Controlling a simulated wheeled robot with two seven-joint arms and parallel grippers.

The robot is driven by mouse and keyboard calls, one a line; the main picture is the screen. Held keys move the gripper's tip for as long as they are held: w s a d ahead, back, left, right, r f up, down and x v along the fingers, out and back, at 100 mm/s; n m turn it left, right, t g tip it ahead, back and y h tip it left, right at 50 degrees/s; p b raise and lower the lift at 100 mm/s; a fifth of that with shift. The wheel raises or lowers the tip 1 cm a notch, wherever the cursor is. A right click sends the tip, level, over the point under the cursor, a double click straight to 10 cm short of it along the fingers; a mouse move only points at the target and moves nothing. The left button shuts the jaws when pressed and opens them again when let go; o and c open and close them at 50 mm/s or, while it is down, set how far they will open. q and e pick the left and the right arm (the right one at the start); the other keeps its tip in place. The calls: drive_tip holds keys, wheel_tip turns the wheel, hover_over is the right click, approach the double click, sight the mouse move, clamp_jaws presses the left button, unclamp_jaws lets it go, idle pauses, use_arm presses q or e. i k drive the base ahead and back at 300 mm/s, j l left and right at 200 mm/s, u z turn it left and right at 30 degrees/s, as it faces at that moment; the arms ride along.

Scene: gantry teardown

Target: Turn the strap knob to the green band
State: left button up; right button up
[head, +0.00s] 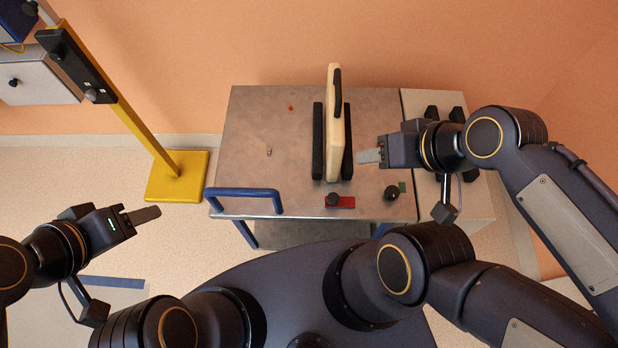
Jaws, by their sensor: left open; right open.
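A black knob (332,200) sits at the left end of a red band (346,202) near the front edge of the metal cart top. A second dark knob (391,193) is to its right, with a small green patch (402,187) beside it. I cannot tell from labels which is the strap knob. My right gripper (368,156) is open and empty above the cart, beyond the second knob and right of the upright cream panel. My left gripper (147,215) is open and empty, left of the cart and away from both knobs.
The cream panel (333,140) stands between black rails on the metal cart (262,120). A blue handle (243,195) is at its front left. A pale side unit (470,205) with black knobs adjoins its right. A yellow post (140,130) stands left. The cart's left top is mostly clear.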

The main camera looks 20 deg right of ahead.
sight(392, 192)
drive_tip(key=l+z, duration=0.2)
drive_tip(key=z, duration=0.15)
drive_tip(key=k+l+z, duration=0.1)
drive_tip(key=z, duration=0.3)
drive_tip(key=l+z, duration=0.35)
drive_tip(key=j+z, duration=0.15)
drive_tip(key=z, duration=1)
drive_tip(key=k+l, duration=0.05)
